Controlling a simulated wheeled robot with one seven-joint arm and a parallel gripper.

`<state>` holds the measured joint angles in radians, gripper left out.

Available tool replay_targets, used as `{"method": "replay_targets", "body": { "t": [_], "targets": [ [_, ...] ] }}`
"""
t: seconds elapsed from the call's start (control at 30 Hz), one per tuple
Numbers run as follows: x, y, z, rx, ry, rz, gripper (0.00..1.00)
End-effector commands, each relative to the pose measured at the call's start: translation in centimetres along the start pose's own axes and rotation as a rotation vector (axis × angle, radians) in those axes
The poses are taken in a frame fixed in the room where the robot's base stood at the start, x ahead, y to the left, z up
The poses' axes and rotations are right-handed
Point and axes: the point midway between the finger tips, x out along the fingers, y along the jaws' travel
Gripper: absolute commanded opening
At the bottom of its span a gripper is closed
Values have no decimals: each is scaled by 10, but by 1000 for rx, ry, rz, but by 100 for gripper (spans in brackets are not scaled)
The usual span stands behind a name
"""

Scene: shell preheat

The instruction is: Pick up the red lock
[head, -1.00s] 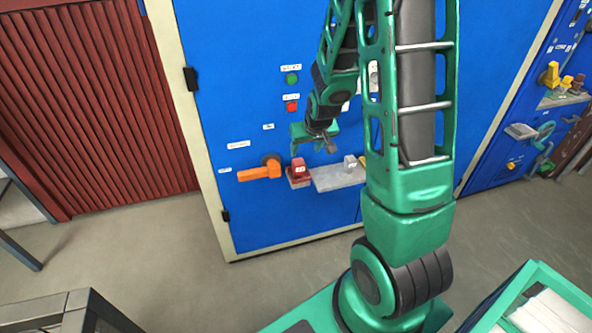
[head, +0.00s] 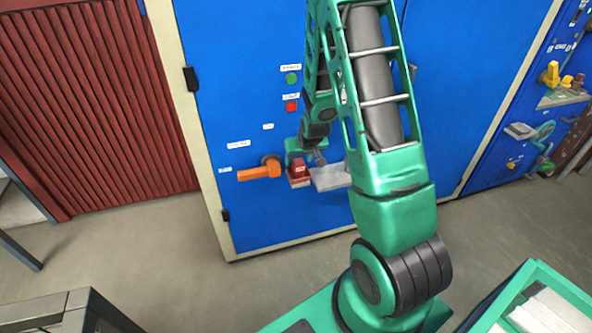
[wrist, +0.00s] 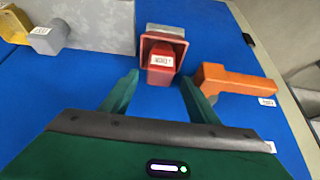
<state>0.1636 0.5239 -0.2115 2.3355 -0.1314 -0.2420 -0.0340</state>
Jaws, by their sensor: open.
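The red lock (head: 298,165) sits on a small holder at the left end of a grey shelf on the blue panel. In the wrist view the red lock (wrist: 162,57) carries a white label and stands in a reddish tray just beyond my fingertips. My gripper (wrist: 160,82) is open, with one green finger on each side of the line to the lock and nothing between them. In the head view my gripper (head: 309,158) is close to the lock and partly hides it. Whether the fingers touch the lock cannot be told.
An orange handle (head: 259,171) juts out left of the lock; it is close to the right finger in the wrist view (wrist: 232,80). Green and red buttons sit above.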

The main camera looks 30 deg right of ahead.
Motion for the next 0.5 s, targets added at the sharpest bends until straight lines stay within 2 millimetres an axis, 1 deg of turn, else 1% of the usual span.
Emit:
{"method": "replay_targets", "body": {
  "t": [0.03, 0.2, 0.3, 0.5],
  "targets": [
    [8, 0, 2, 0, -3, 1, 55],
    [25, 0, 2, 0, -1, 1, 55],
    [30, 0, 2, 0, 0, 0, 55],
    [30, 0, 1, 1, 1, 0, 55]
  ]
}}
